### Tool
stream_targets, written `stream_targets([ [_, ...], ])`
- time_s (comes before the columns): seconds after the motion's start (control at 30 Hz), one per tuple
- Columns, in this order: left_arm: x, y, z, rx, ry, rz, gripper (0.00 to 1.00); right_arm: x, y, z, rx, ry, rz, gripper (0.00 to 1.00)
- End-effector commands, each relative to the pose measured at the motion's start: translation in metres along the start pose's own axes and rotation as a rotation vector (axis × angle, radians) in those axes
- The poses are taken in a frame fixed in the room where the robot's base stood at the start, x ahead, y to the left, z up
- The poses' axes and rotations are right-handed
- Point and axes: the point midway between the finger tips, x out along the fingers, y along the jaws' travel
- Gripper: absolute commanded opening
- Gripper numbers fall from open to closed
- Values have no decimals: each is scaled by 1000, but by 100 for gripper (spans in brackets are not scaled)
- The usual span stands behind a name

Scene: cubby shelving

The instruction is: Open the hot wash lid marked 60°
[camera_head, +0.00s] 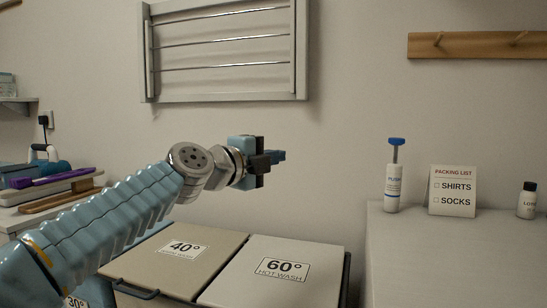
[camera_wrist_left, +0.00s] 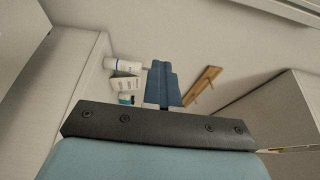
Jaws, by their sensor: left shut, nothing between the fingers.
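The hot wash lid marked 60° (camera_head: 275,285) is a pale grey, closed lid at the bottom centre of the head view. The 40° lid (camera_head: 165,262), beige and also closed, lies to its left. A dark handle (camera_head: 136,290) shows at the front edge of the 40° lid. The front edge of the 60° lid is cut off by the frame. My left gripper (camera_head: 279,156) is shut and empty, raised above the lids and pointing right. Its blue fingers also show together in the left wrist view (camera_wrist_left: 162,85). My right gripper is not in view.
A grey counter (camera_head: 470,250) stands at the right with a push bottle (camera_head: 393,182), a packing list sign (camera_head: 453,190) and a small bottle (camera_head: 527,200). A drying rack (camera_head: 225,50) and a peg rail (camera_head: 475,45) hang on the wall. A cluttered shelf (camera_head: 30,220) is at the left.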

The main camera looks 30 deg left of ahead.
Motion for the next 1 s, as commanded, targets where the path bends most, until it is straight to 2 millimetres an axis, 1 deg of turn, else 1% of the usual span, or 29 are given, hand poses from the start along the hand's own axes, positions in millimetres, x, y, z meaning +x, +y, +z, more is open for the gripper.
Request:
stream_targets([
  [0.37, 0, 0, 0, 0, 0, 0, 0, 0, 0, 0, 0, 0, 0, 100],
  [0.4, 0, 0, 0, 0, 0, 0, 2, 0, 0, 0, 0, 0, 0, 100],
  [0.53, 0, 0, 0, 0, 0, 0, 22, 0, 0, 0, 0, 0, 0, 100],
  [0.87, -3, 0, 0, 1, 0, -1, 22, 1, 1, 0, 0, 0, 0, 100],
  [0.97, -14, 1, 0, 0, 0, -2, 22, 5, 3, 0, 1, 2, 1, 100],
  [1.0, -21, 2, 0, 0, 0, -3, 22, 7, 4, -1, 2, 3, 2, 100],
])
